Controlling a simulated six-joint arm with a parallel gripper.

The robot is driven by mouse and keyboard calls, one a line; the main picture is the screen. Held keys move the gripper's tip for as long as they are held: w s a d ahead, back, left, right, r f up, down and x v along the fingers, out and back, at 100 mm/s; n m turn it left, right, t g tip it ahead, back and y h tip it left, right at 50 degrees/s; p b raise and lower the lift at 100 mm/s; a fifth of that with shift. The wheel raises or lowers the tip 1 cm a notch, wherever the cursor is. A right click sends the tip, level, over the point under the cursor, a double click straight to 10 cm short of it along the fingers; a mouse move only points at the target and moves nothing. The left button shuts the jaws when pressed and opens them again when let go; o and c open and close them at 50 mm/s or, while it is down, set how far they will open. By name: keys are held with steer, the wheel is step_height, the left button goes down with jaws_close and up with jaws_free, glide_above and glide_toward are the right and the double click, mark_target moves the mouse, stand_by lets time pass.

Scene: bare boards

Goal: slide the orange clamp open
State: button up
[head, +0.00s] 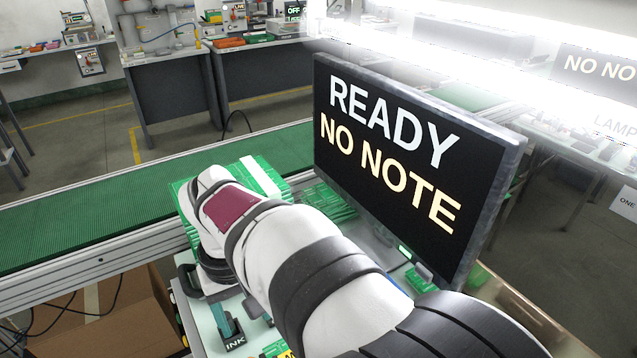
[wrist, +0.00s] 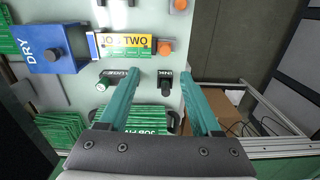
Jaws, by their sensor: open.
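My gripper (wrist: 160,75) shows in the wrist view with its two teal fingers wide apart and nothing held between them. Beyond the fingertips, an orange block (wrist: 165,47) sits at the right end of a yellow strip (wrist: 124,42) marked JOB TWO. A second orange block (wrist: 181,4) is at the top edge, partly cut off. I cannot tell which of the two is the clamp, or whether it is open. In the head view my arm covers most of the work surface, and neither orange block can be made out.
A black item (wrist: 165,82) labelled INK appears between the fingers, with another dark one left of it. A blue DRY box (wrist: 48,48) stands at left. Green boards (wrist: 62,130) are stacked below. A monitor (head: 410,165) reads READY, NO NOTE; a green conveyor (head: 80,218) runs behind.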

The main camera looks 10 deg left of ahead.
steer(key=shift+n, duration=0.3)
steer(key=f, duration=0.5)
steer(key=a+f, duration=0.1)
steer(key=f, duration=1)
steer(key=shift+s+a+f, duration=0.1)
steer(key=shift+a+f, duration=0.05)
steer(key=shift+a, duration=0.25)
steer(key=shift+c, duration=0.2)
jaws_close()
